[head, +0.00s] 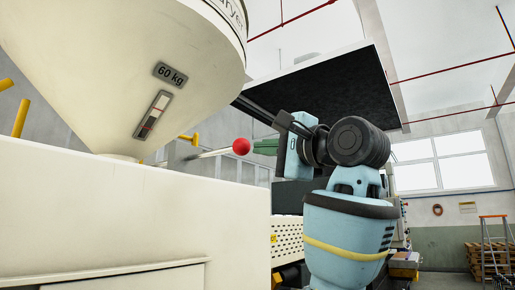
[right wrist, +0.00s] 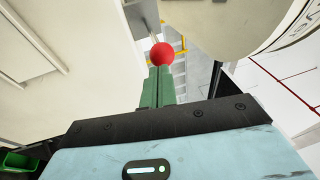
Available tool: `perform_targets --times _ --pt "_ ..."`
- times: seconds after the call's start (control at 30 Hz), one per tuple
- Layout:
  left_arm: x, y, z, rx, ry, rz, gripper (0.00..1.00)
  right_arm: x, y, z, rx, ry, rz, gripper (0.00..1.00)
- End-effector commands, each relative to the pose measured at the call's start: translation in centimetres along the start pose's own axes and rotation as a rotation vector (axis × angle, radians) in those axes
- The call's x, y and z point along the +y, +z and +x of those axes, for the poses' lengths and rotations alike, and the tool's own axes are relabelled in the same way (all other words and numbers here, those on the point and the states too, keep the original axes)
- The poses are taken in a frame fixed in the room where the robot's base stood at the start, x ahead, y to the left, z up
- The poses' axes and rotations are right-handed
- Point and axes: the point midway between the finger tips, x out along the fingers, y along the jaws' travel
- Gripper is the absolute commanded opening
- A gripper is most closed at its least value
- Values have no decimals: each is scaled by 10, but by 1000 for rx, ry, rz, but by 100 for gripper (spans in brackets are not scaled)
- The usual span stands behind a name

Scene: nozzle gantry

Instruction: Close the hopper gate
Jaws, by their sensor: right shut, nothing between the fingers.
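The gate handle is a pale rod (head: 212,153) ending in a red ball knob (head: 241,146). It sticks out to the right from a grey bracket (head: 178,156) under the cream hopper (head: 90,55). My right gripper (head: 255,147) has its green fingers shut and empty, with the tips pointing at the knob's right side. In the right wrist view the knob (right wrist: 162,54) sits just beyond the closed fingertips (right wrist: 159,68). The tips are at or very near the knob; I cannot tell if they touch. The gate plate itself is hidden. My left gripper is not in view.
A cream machine housing (head: 130,215) fills the lower left, below the handle. A dark overhead panel (head: 330,95) hangs behind my right arm. A perforated panel (head: 286,240) stands below the gripper. Yellow rails (head: 20,118) show at the left.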

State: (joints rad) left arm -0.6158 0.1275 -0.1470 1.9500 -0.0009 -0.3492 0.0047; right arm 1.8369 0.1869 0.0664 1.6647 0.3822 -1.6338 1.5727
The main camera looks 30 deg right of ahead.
Motion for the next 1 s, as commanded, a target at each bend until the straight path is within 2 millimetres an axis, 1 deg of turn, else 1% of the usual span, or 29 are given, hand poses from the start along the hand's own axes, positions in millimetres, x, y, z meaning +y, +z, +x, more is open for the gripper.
perform_targets --times 0.03,0.1,0.2,0.67,0.77,0.9,1.0 --pt "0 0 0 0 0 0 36 0 0 6 0 1 0 0" --pt "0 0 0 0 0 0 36 0 0 13 0 0 0 0" --pt "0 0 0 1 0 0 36 0 0 20 0 0 -1 0" --pt "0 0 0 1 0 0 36 0 1 25 -1 -1 0 0" --pt "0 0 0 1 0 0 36 2 4 37 -4 2 2 0" --pt "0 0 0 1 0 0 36 9 10 67 -5 4 3 0" --pt "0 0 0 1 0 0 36 12 14 86 -4 3 3 0"
